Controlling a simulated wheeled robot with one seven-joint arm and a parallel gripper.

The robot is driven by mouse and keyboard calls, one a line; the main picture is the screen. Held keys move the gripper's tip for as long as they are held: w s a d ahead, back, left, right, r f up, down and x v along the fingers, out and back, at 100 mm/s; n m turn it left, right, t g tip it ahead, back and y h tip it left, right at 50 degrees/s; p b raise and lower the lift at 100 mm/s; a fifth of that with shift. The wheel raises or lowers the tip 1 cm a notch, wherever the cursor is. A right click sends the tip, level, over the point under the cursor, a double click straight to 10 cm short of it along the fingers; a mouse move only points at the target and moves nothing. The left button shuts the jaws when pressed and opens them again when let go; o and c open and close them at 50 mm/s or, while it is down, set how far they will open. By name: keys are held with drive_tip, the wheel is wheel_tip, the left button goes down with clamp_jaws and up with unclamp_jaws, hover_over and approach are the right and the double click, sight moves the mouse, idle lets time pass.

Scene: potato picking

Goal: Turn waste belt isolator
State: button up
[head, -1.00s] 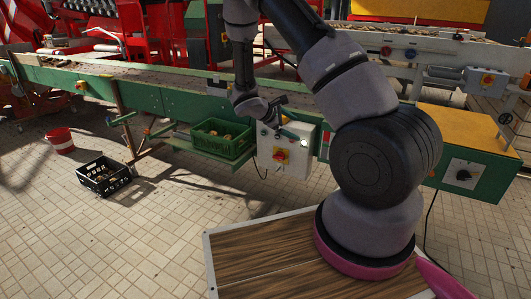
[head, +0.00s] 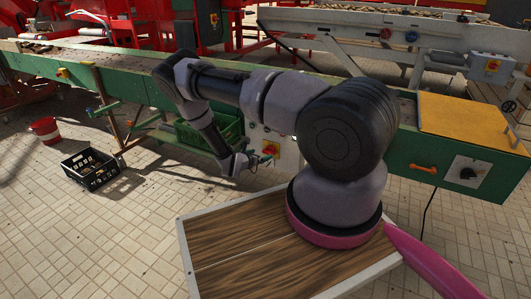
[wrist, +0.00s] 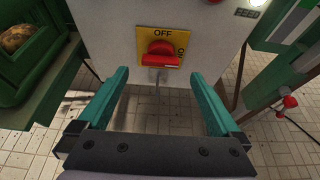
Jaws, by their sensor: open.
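A rotary isolator with a red knob on a yellow plate (wrist: 160,48) is on the front of a pale control box (wrist: 100,28). "OFF" is printed above the knob, whose red bar looks roughly level. In the head view the box (head: 258,136) hangs at the green conveyor, partly behind my arm. My gripper (wrist: 159,76) is open and empty, with its teal fingers pointing at the box. The knob shows between and just beyond the fingertips, apparently untouched. In the head view my gripper (head: 267,160) is in front of the box. No label naming the isolator is readable.
A green crate (head: 185,134) sits left of the box. A black crate (head: 90,172) and red bucket (head: 45,130) stand on the tiled floor. Other switches are a black knob (head: 467,173) and a red-and-yellow isolator (head: 492,66) at right.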

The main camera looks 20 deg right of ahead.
sight(268, 151)
drive_tip(key=x, duration=0.6)
drive_tip(key=shift+w+d+f, duration=0.15)
drive_tip(key=shift+w+d, duration=0.05)
drive_tip(key=shift+d, duration=0.05)
drive_tip(key=c, duration=1.2)
